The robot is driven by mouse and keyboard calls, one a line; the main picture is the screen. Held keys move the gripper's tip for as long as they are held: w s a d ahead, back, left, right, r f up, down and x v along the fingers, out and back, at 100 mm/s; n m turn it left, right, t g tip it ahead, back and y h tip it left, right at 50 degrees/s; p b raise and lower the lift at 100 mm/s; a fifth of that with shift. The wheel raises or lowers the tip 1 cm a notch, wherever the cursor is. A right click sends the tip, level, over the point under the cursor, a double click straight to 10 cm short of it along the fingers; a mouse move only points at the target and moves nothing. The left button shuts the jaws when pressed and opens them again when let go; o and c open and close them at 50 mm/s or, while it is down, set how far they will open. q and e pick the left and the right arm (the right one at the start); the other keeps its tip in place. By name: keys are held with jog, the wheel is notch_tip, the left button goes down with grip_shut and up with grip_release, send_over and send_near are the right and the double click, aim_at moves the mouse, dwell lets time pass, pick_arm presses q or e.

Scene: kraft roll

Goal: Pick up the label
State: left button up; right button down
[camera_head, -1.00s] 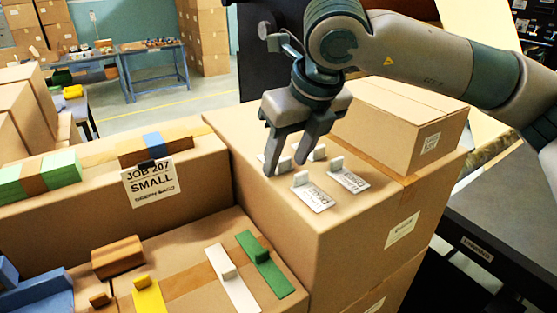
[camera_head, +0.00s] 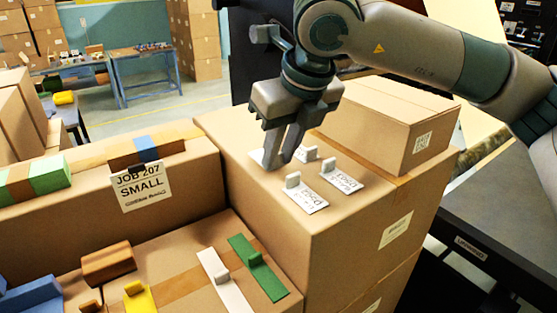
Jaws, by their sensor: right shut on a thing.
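Several small white labels with upright grip tabs lie on top of the tall cardboard box (camera_head: 340,222). One label (camera_head: 305,199) is at the front, one (camera_head: 342,182) to its right, and one (camera_head: 307,154) behind. My right gripper (camera_head: 278,163) is shut on the tab of the far-left label (camera_head: 257,157). Its fingers hide most of that label, and I cannot tell whether it is clear of the box. My left gripper is not in view.
A closed carton (camera_head: 375,125) stands behind the labels. A lower box at the left carries a "JOB 207 SMALL" sign (camera_head: 141,187). White (camera_head: 226,283) and green (camera_head: 258,268) strips with tabs lie on the lower front box.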

jog(key=r+b, duration=0.1)
jog(key=d+r+b, duration=0.1)
jog(key=r, duration=0.1)
jog(key=shift+w+r, duration=0.1)
jog(key=shift+w, duration=0.1)
jog(key=w+d+r+b, duration=0.2)
jog(key=d+r+b, duration=0.2)
jog(key=d, duration=0.6)
jog(key=shift+d+r, duration=0.25)
jog(key=shift+r, duration=1.1)
jog(key=shift+s+f, duration=0.1)
